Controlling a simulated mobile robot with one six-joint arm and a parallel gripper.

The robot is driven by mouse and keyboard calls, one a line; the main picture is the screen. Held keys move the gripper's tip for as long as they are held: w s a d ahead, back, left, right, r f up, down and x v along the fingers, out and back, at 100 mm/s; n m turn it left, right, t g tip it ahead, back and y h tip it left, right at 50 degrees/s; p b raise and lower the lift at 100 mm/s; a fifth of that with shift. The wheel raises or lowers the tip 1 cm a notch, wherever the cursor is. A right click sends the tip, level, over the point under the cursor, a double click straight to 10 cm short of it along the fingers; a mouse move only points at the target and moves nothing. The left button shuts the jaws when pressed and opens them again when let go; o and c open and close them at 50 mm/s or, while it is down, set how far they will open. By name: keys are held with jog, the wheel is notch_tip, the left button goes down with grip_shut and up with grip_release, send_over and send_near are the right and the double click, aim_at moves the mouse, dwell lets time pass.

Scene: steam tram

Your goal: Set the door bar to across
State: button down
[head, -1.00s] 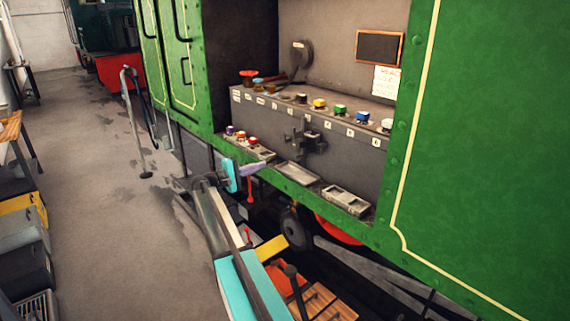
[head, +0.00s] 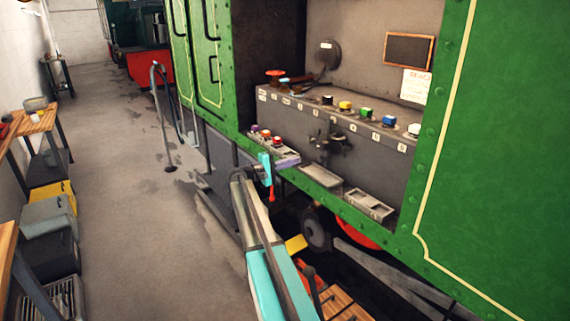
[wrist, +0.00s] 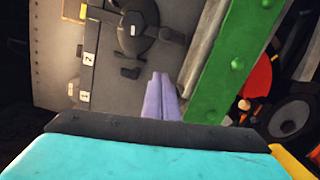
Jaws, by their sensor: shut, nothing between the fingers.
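A dark fitting with a round hub and short arms, which looks like the door bar (head: 328,142), is on the front of the grey cabinet (head: 375,160) inside the green tram body. My gripper (head: 292,162), with lilac fingers, is shut and empty at the green sill, left of and a little below the fitting. In the wrist view the closed fingers (wrist: 160,95) point toward the cabinet, apart from the fitting.
Metal trays (head: 320,175) lie on the sill below the cabinet. Small coloured knobs (head: 345,106) line its top. The green sill and right side panel (head: 490,130) bound the opening.

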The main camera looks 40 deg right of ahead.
jog(key=d, duration=0.3)
jog(key=s+d+p, duration=0.1)
jog(key=d, duration=0.1)
jog(key=shift+d+r, duration=0.1)
jog(key=shift+s+r, duration=0.1)
jog(key=shift+s, duration=0.65)
jog(key=shift+s+r+p, duration=0.15)
jog(key=shift+s+p, duration=0.4)
jog(key=shift+s, duration=0.6)
